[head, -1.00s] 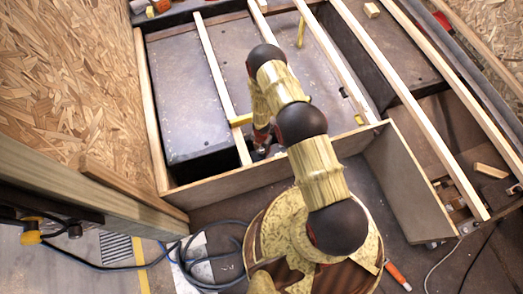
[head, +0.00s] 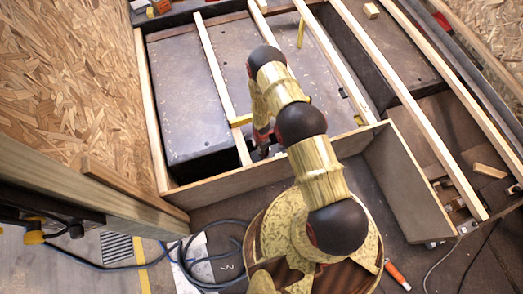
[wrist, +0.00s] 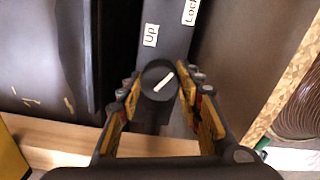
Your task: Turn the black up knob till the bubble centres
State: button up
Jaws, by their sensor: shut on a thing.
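The black up knob (wrist: 153,76) is round with a white pointer line that slants up to the right in the wrist view. It sits on a dark grey bar with a white "Up" label (wrist: 151,35) above it. My gripper (wrist: 160,88) is shut on the knob, with one yellow-and-black finger on each side. In the head view my gripper (head: 263,143) is low between the wooden strips, and the arm partly hides it and the knob. I cannot make out a bubble in either view.
A "Lock" label (wrist: 190,11) is farther up the bar. Wooden strips (head: 221,85) cross the dark boxes, and a board (head: 240,170) runs in front of my gripper. A small yellow piece (head: 241,120) lies by a strip. A blue cable (head: 115,268) lies on the floor.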

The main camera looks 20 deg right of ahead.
jog(key=m, duration=0.4)
jog(key=shift+m, duration=0.3)
jog(key=m, duration=0.4)
jog(key=shift+m, duration=0.3)
jog(key=m, duration=0.3)
jog(key=shift+m, duration=0.3)
jog(key=m, duration=0.4)
jog(key=shift+m+b, duration=0.3)
jog(key=shift+b, duration=0.05)
jog(key=m, duration=0.3)
jog(key=shift+w+m+b, duration=0.1)
jog(key=shift+m+b, duration=0.2)
jog(key=m, duration=0.4)
jog(key=shift+m+b, duration=0.3)
jog(key=shift+b, duration=0.05)
jog(key=m, duration=0.4)
jog(key=shift+m+b, duration=0.3)
jog(key=shift+b, duration=0.1)
jog(key=m, duration=0.4)
jog(key=shift+b, duration=0.35)
jog(key=m, duration=0.5)
jog(key=shift+b, duration=0.3)
jog(key=m, duration=0.4)
jog(key=shift+m, duration=0.3)
jog(key=m+b, duration=0.1)
jog(key=m, duration=0.3)
jog(key=shift+m, duration=2.4)
